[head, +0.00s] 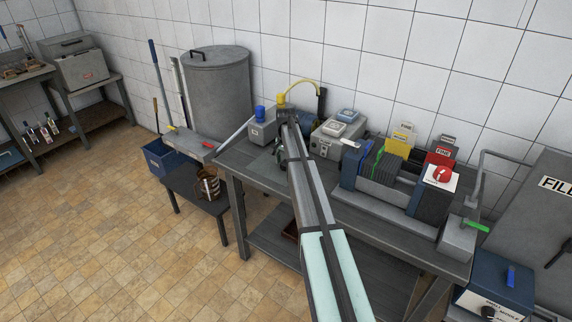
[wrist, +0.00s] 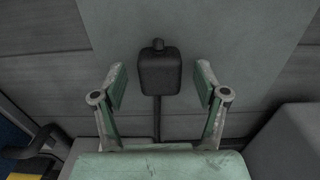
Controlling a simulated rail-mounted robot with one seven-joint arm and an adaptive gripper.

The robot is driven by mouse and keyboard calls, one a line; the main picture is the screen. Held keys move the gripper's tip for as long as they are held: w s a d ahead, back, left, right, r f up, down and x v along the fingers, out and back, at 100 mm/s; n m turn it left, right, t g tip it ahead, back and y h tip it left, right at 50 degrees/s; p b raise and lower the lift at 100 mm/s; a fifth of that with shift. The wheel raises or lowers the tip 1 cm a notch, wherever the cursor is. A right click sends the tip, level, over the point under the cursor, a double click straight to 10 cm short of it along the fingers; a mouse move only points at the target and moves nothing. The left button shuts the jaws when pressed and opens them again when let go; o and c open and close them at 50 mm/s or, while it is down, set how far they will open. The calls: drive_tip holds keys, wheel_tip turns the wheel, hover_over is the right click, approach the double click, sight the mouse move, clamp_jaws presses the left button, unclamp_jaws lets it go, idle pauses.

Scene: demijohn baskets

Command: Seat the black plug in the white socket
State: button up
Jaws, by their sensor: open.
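In the wrist view the black plug (wrist: 161,74) lies on a grey surface, with a small round stub at its top end and a dark cord running down from it. My gripper (wrist: 161,84) is open around it, one finger on each side, with a gap between each finger and the plug. In the head view my arm reaches over the grey table (head: 246,170) and hides the plug. I cannot make out the white socket for certain in either view.
A grey box with pale units on top (head: 325,144) stands at the back of the table. To its right is a plate filter press (head: 385,178). A blue-capped grey box (head: 262,131) stands left of my arm. The table's front left is clear.

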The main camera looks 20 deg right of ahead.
drive_tip(key=shift+f, duration=0.15)
drive_tip(key=c, duration=1.2)
drive_tip(key=shift+o, duration=0.2)
drive_tip(key=shift+r, duration=0.2)
wheel_tip(320, 180, up, 20)
drive_tip(key=b, duration=0.4)
